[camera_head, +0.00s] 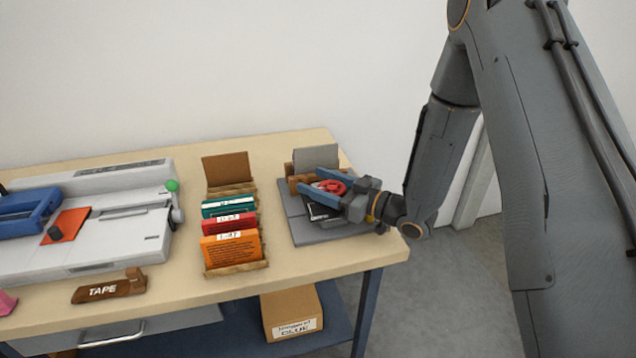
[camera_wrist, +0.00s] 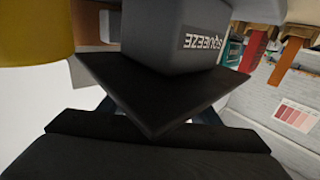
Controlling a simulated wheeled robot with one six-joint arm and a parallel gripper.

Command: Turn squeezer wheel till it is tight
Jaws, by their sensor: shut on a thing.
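The squeezer (camera_head: 335,231) is a grey device with an upright grey plate and a flat base, at the right end of the table. Its red wheel (camera_head: 331,186) lies between the blue fingers of my gripper (camera_head: 322,183). The gripper is shut on the wheel, reaching in from the right. The fingers cover part of the wheel and of the squeezer. The wheel cannot be made out there.
A rack of coloured cards (camera_head: 230,222) stands left of the squeezer. A white machine (camera_head: 120,235) fills the table's left. A brown TAPE holder (camera_head: 108,288) lies near the front edge. A cardboard box (camera_head: 291,311) sits on the lower shelf.

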